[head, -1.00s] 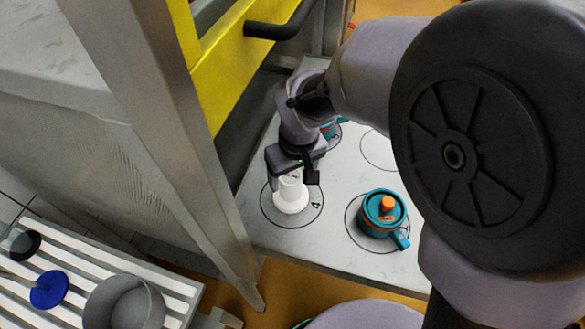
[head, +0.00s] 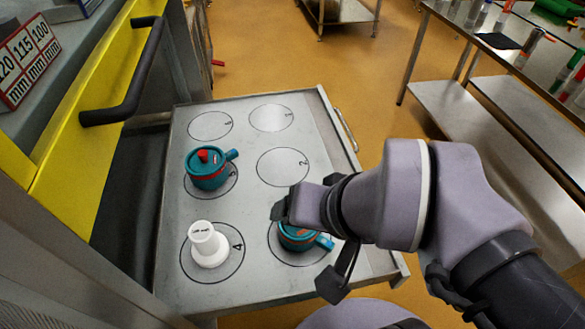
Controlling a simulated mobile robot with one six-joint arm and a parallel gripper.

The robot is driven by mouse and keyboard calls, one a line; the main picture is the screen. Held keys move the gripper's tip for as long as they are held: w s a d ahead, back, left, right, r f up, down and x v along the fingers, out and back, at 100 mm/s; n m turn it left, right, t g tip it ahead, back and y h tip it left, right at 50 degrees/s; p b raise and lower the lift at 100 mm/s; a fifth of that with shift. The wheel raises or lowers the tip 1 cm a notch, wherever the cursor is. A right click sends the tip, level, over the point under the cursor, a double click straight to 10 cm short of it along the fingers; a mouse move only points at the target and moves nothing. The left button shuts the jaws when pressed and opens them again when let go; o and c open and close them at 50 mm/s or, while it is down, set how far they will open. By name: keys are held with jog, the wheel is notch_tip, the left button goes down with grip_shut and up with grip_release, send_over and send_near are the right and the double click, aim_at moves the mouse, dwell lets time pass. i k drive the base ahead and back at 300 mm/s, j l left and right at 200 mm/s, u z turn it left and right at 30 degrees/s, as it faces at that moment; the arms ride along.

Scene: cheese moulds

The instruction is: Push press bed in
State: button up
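The press bed (head: 245,145) is a grey metal plate with ringed, numbered places, standing out from beneath the yellow press frame (head: 100,60). A bar handle (head: 345,130) is on its right edge. A white piece (head: 207,246) stands upright on ring 4. A teal mould with a red knob (head: 208,168) sits on ring 3. A second teal mould (head: 300,236) sits on the front right ring, its top hidden by my gripper (head: 282,208). My gripper is above that mould, apart from the white piece; its finger gap is not clear.
A black bar handle (head: 130,85) juts from the yellow frame. A steel table (head: 425,55) with several tools stands at the right. Orange floor (head: 310,70) is clear between it and the bed. The far rings are empty.

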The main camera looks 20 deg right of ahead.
aim_at(282, 140)
jog(key=l+u, duration=0.15)
jog(key=l, duration=0.3)
jog(key=k+l+u, duration=0.15)
jog(key=l, duration=0.3)
jog(key=k+l+u, duration=0.1)
jog(key=l, duration=0.3)
jog(key=k+l+u, duration=0.15)
jog(key=l, duration=0.25)
jog(key=i+l+u, duration=0.15)
jog(key=l, duration=0.3)
jog(key=l+u, duration=0.15)
jog(key=l, duration=0.3)
jog(key=k+l+u, duration=0.2)
jog(key=l, duration=0.45)
jog(key=i+l, duration=0.05)
jog(key=i, duration=0.05)
